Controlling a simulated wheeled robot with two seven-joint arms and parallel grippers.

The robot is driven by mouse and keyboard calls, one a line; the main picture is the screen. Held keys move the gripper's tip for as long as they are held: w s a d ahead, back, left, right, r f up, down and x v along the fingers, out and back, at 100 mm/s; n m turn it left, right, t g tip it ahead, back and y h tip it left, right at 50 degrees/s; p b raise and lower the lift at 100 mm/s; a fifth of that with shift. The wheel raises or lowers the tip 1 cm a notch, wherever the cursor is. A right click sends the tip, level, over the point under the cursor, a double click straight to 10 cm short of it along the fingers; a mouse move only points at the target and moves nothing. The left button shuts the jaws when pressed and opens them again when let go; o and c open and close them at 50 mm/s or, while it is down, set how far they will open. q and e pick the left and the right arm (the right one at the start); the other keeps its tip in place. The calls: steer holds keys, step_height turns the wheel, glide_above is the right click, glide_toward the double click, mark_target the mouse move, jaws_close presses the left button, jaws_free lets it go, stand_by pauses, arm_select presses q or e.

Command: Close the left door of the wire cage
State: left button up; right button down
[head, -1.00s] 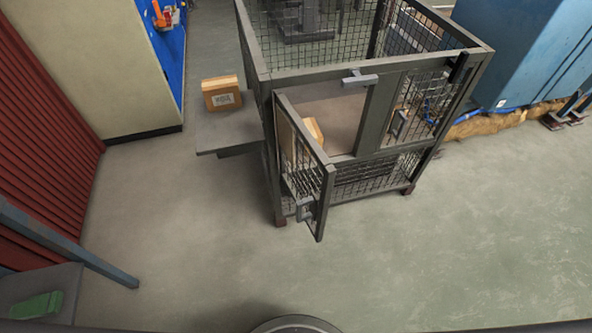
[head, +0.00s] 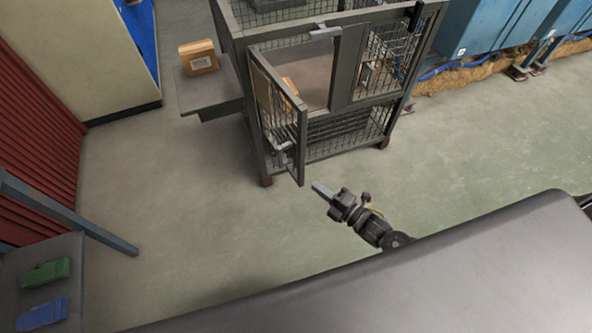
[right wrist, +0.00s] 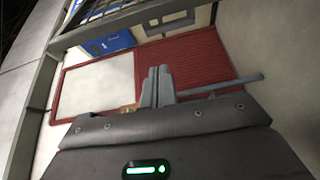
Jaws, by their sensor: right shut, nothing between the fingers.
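The wire cage (head: 341,75) has a dark metal frame and stands at the upper middle of the head view. Its left door (head: 302,140) stands open, hinged at the cage's left front post and swung out towards me, with a latch handle (head: 283,148) low on it. The right door (head: 385,62) appears to lie in the plane of the front. My right gripper (head: 318,187) is shut and empty, in front of the cage, to the right of the open door's free edge and apparently apart from it. Its closed fingers (right wrist: 158,85) show in the right wrist view. My left gripper is out of view.
A cardboard box (head: 199,58) sits on a side shelf (head: 212,90) left of the cage; another box shows partly behind the open door. Blue machines (head: 480,25) stand at upper right. Green and blue items lie on a grey surface at lower left. The floor (head: 470,150) in front is clear.

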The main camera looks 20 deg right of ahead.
mark_target(301, 164)
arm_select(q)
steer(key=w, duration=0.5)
arm_select(e)
steer(key=shift+n, duration=0.3)
steer(key=w+a+b, duration=0.1)
steer(key=w, duration=0.2)
steer(key=w+a+b, duration=0.1)
steer(key=w, duration=0.2)
steer(key=w+a+b, duration=0.1)
steer(key=w+b, duration=0.1)
steer(key=w, duration=0.2)
steer(key=shift+f, duration=0.15)
steer(key=shift+w+d, duration=0.1)
steer(key=shift+d, duration=0.15)
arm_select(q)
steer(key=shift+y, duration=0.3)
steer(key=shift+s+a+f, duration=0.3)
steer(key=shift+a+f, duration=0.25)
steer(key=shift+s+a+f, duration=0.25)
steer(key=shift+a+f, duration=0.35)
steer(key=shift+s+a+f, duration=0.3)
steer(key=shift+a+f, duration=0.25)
